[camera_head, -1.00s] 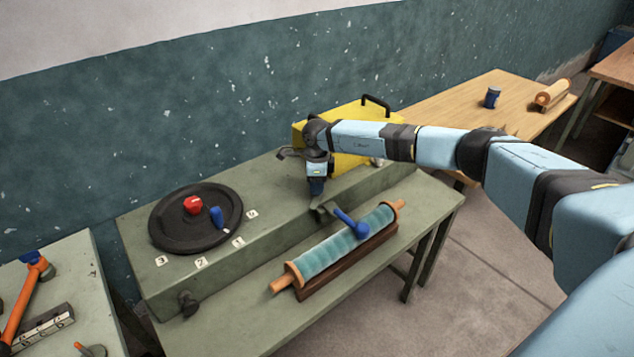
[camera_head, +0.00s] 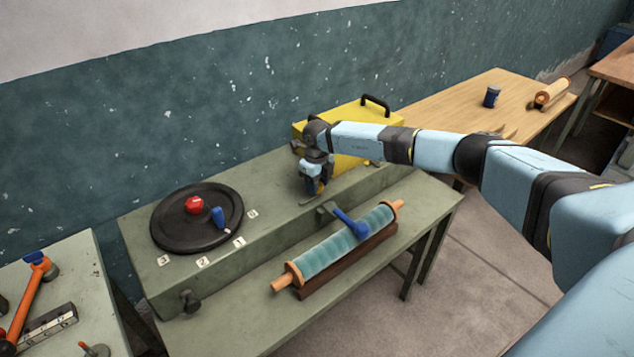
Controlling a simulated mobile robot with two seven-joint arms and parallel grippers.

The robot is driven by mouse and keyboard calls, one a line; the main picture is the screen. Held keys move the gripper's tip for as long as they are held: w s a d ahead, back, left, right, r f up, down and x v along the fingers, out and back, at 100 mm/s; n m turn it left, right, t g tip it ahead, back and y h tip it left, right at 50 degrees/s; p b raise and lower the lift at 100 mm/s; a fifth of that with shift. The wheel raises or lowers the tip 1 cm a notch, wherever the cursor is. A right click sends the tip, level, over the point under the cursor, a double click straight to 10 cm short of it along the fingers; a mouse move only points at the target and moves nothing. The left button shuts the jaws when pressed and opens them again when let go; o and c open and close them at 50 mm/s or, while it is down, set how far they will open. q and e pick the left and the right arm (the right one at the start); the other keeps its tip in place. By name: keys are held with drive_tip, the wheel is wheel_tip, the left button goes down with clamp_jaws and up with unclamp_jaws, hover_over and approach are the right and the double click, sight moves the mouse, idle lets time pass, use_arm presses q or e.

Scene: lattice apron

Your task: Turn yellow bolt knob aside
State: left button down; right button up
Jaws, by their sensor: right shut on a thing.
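A yellow box (camera_head: 352,166) with a black handle on its lid stands at the back right end of the green bench. My right gripper (camera_head: 311,196) points down onto the bench's raised part in front of the box, to its left. It is shut on the yellow bolt knob, which the fingers and wrist hide almost wholly. I cannot make out the knob's shape or how far it is turned. My left gripper is out of view.
A black disc (camera_head: 172,232) with red and blue knobs lies left on the green bench (camera_head: 260,208), by numbered tags. A wooden table (camera_head: 450,105) stands behind right, and a tool bench at left.

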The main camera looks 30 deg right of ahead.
idle(0.4)
drive_tip(key=o, duration=0.9)
drive_tip(key=shift+o, duration=0.2)
drive_tip(key=shift+r, duration=0.1)
wheel_tip(320, 180, up, 14)
drive_tip(key=b, duration=0.1)
